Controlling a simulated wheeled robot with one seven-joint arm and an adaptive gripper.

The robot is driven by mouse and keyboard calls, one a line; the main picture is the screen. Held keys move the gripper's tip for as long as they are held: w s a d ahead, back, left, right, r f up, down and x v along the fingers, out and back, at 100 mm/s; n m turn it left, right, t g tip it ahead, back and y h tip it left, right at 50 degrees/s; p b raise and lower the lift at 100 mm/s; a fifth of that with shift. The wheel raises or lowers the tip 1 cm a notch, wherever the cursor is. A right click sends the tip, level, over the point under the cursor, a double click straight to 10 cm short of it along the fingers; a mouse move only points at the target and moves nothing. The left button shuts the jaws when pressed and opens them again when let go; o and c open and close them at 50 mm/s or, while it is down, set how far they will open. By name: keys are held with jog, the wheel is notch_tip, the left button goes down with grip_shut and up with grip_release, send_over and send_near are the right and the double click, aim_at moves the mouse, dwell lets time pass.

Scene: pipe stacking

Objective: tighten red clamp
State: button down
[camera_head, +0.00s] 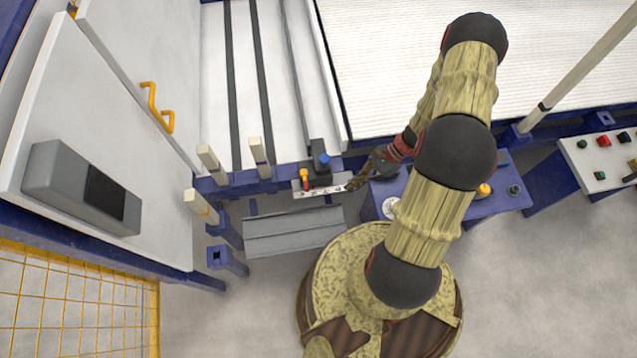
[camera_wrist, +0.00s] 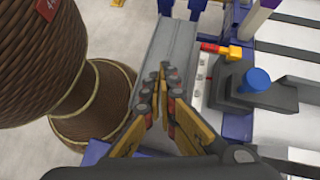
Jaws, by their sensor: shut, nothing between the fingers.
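The red clamp (camera_head: 306,185) is a small red part with a yellow piece beside it, on a light metal plate (camera_head: 328,187) at the front of the white machine bed. In the wrist view the red clamp (camera_wrist: 212,48) lies level at the upper right, its yellow piece at its right end. My gripper (camera_head: 354,183) is at the right end of the plate, to the right of the clamp. In the wrist view my gripper (camera_wrist: 164,78) has its fingertips together with nothing between them. It is apart from the clamp, left of and below it in that picture.
A dark block with a blue knob (camera_head: 324,159) stands right behind the clamp and also shows in the wrist view (camera_wrist: 256,80). A grey channel (camera_head: 293,232) lies in front. White-topped posts (camera_head: 208,158) stand left. A button panel (camera_head: 603,160) is at far right.

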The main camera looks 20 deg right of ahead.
aim_at(305, 180)
jog(key=w+d+f+m+t, duration=0.2)
jog(key=w+f+m+t, duration=0.1)
jog(key=w, duration=0.4)
jog(key=a+r+b+x, duration=0.1)
jog(key=b+x, duration=0.2)
jog(key=x, duration=1)
jog(key=shift+r+b, duration=0.2)
jog(key=shift+b, duration=0.15)
jog(key=shift+s+a, duration=0.1)
jog(key=shift+a, duration=0.1)
